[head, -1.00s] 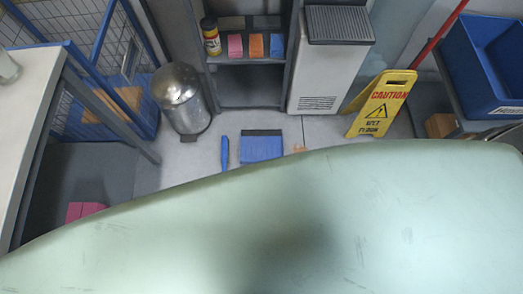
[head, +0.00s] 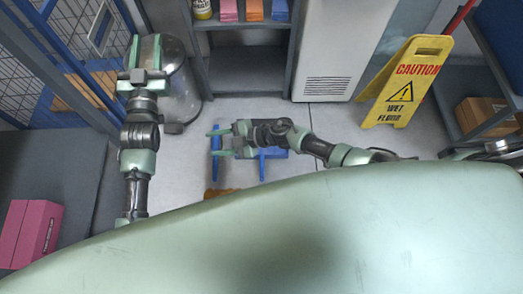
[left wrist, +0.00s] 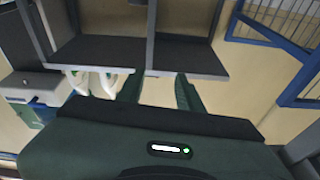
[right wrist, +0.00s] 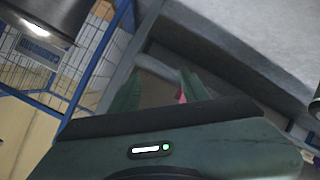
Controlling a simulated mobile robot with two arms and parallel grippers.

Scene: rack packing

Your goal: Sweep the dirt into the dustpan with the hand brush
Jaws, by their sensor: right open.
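The blue hand brush (head: 215,170) lies on the floor in the head view, left of the dustpan. The blue dustpan (head: 276,154) is partly hidden under my right arm. A brown patch, seemingly the dirt (head: 215,193), shows below the brush, partly hidden by my body. My right gripper (head: 213,143) is open and empty, pointing left, its fingertips over the brush in the picture; contact cannot be told. My left gripper (head: 145,45) is open and empty, in front of the metal bin in the head view. Both wrist views show the fingers apart.
The metal bin (head: 181,85) stands behind my left gripper, beside a blue wire cage (head: 75,45). A yellow caution sign (head: 407,83) stands at the right. A pink box (head: 30,232) is at the lower left. A dark shelf (head: 245,70) stands at the back.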

